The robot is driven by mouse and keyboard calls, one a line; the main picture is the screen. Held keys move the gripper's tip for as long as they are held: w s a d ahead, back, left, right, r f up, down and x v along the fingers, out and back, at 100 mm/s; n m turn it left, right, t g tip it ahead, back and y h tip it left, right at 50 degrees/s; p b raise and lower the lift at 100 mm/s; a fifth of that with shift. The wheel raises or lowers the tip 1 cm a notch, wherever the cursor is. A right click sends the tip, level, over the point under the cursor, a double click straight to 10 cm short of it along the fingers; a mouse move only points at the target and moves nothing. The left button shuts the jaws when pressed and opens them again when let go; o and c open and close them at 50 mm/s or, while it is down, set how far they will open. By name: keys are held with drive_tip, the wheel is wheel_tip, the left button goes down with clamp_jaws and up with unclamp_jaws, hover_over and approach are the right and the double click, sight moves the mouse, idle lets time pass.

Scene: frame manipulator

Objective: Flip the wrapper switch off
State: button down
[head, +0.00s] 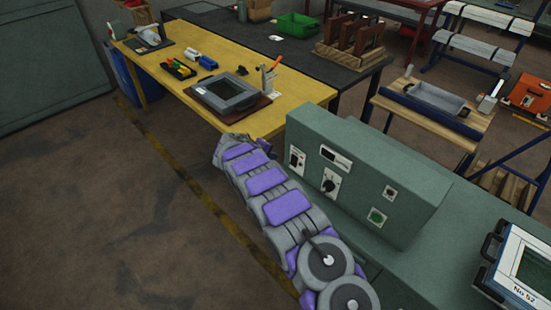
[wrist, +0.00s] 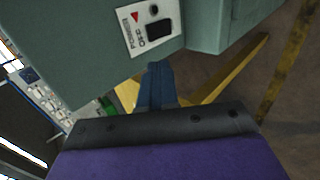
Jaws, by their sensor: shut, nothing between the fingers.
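The wrapper is a grey-green machine (head: 400,180) with controls on its front face. A white plate with a dark switch (head: 297,158) sits at the left end of that face. In the wrist view the white plate (wrist: 137,22) carries printed lettering, a red triangle and a black rocker switch (wrist: 159,29). I cannot tell which way the rocker is tipped. My gripper (wrist: 158,68) is shut and empty, its blue fingers pointing toward the machine just below the plate. I cannot tell whether the tips touch it. In the head view the fingers are not clearly visible.
The machine face also has a display (head: 336,157), a black rotary knob (head: 328,185) and a green button (head: 376,216). A yellow table (head: 285,112) with a tablet-like device (head: 226,92) stands behind. A cased screen (head: 525,270) sits at right. The floor at left is clear.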

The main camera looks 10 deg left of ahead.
drive_tip(key=shift+v, duration=1.1)
drive_tip(key=shift+w+d+r, duration=0.15)
drive_tip(key=shift+r, duration=0.05)
drive_tip(key=s+d+r+m+g, duration=0.1)
drive_tip(key=s+d+r, duration=0.1)
drive_tip(key=d+r, duration=0.45)
drive_tip(key=s+d+r+m+g, duration=0.25)
drive_tip(key=d+r, duration=0.25)
drive_tip(key=d, duration=0.3)
drive_tip(key=s+d+r+m+g, duration=0.1)
drive_tip(key=s+d+r, duration=0.3)
drive_tip(key=s+d, duration=0.25)
drive_tip(key=s+d+r+m+g, duration=0.2)
drive_tip(key=s+d+r, duration=0.3)
drive_tip(key=s, duration=0.3)
drive_tip(key=s+d+r+m+g+y, duration=0.1)
drive_tip(key=s+d, duration=0.1)
drive_tip(key=s, duration=0.7)
drive_tip(key=s+d+r+m+g+y, duration=0.1)
drive_tip(key=s+d+r, duration=0.15)
drive_tip(key=s, duration=0.65)
drive_tip(key=s+a+f+m+y, duration=0.1)
drive_tip(key=s+y, duration=0.1)
drive_tip(key=s, duration=0.8)
drive_tip(key=s+a+f+m+y, duration=0.1)
drive_tip(key=s+a+y, duration=0.1)
drive_tip(key=s, duration=0.8)
drive_tip(key=shift+f+g, duration=0.2)
drive_tip(key=shift+g, duration=0.25)
